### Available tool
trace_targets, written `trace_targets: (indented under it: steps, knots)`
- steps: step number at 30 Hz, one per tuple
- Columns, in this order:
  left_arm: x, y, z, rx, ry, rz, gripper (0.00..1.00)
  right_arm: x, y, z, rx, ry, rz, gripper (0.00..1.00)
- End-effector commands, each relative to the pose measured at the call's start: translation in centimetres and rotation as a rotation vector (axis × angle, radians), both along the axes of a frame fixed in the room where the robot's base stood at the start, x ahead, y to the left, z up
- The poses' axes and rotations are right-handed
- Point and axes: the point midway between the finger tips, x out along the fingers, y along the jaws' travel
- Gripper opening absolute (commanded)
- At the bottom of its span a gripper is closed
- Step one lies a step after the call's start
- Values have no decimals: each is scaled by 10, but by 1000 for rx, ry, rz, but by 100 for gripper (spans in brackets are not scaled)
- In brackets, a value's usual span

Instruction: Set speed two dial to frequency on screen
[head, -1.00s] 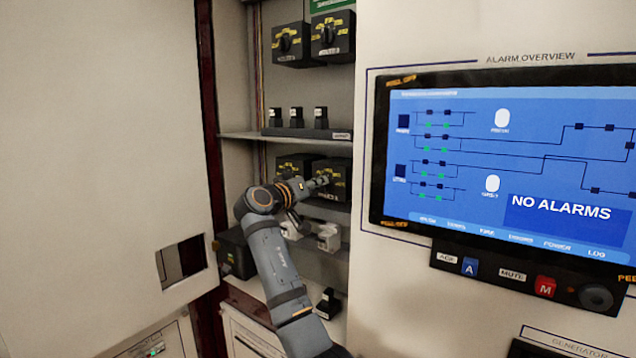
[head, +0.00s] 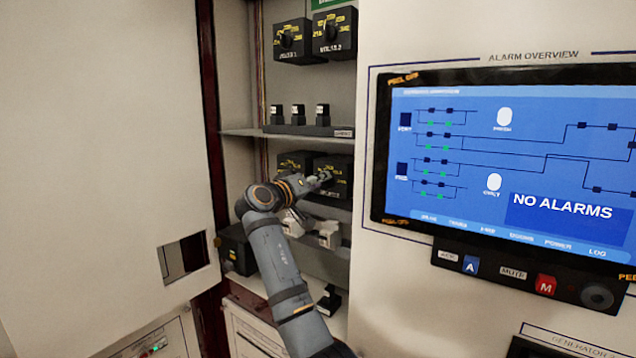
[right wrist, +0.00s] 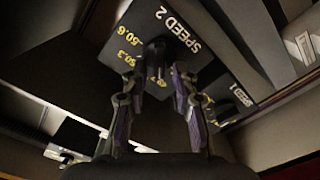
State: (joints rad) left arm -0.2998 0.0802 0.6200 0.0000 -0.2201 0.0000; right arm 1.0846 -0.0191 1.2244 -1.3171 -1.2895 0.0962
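The speed 2 dial box (right wrist: 185,38) is black, with "SPEED 2" in white and yellow figures, 50.6 and 50.3 among them. Its dark knob (right wrist: 156,54) lies between the fingertips of my right gripper (right wrist: 156,78). The fingers are apart, one on each side of the knob; a gap shows, and contact is not clear. In the head view my right gripper (head: 322,180) is at the front of the right-hand box (head: 341,172) on the lower shelf. The screen (head: 470,180) reads "NO ALARMS"; I cannot read a frequency on it. My left gripper is out of view.
The speed 1 box (right wrist: 232,98) is beside speed 2. A shelf (head: 290,133) with several black switches runs above, and two dial boxes (head: 334,32) hang higher. Pale blocks (head: 328,233) lie below my wrist. The cabinet door (head: 100,150) stands at the left.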

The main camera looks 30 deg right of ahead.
Motion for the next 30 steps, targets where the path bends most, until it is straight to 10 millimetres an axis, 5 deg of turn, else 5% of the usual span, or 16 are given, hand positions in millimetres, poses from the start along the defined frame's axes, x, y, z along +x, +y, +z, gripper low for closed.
trace_targets:
  steps: [11,24,30]
  knots:
    - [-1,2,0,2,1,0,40,-2,6,0,1,-1,1,34]
    - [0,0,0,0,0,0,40,-38,95,-1,3,1,2,34]
    - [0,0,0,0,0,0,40,-46,110,0,1,1,0,34]
